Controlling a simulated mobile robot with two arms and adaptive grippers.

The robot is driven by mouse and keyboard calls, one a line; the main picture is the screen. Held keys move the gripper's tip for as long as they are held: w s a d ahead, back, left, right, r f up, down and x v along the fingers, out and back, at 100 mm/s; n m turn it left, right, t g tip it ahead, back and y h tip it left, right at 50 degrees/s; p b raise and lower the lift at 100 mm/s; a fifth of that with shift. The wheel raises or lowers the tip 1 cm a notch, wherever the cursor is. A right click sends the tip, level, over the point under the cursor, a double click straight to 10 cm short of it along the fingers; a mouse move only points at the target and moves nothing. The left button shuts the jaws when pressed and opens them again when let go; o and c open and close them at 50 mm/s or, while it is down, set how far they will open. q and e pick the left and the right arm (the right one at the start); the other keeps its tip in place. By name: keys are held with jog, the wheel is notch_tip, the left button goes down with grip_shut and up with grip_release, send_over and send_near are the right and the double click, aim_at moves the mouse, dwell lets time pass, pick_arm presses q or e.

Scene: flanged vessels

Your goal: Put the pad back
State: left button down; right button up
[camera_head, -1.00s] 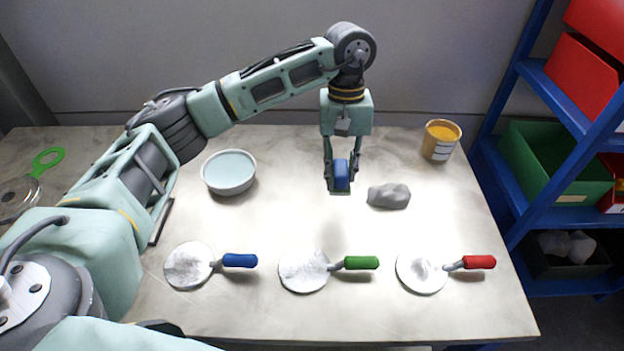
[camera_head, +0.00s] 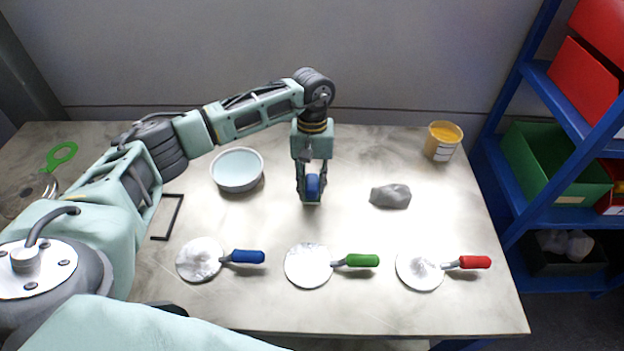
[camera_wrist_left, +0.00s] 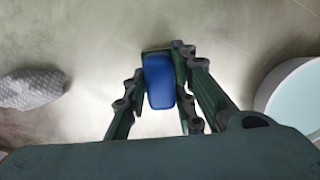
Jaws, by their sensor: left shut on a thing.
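My left gripper (camera_head: 311,196) is shut on a blue pad (camera_head: 313,185) and holds it above the middle of the table, between the bowl and the grey lump. In the left wrist view the blue pad (camera_wrist_left: 159,81) sits between the two fingers. A black rectangular outline (camera_head: 177,217) lies empty on the table at the left, partly next to my left arm. My right gripper is not in view.
A bowl of pale liquid (camera_head: 237,169) stands left of the gripper. A grey lump (camera_head: 390,196) and an orange-filled tub (camera_head: 442,141) are to the right. Three round discs with blue (camera_head: 247,256), green (camera_head: 361,260) and red (camera_head: 474,262) handles line the front.

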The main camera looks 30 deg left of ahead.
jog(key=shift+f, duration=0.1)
pick_arm(q)
jog(key=shift+f, duration=0.15)
jog(key=c, duration=1.8)
grip_release()
jog(key=shift+c, duration=0.2)
jog(key=o, duration=0.4)
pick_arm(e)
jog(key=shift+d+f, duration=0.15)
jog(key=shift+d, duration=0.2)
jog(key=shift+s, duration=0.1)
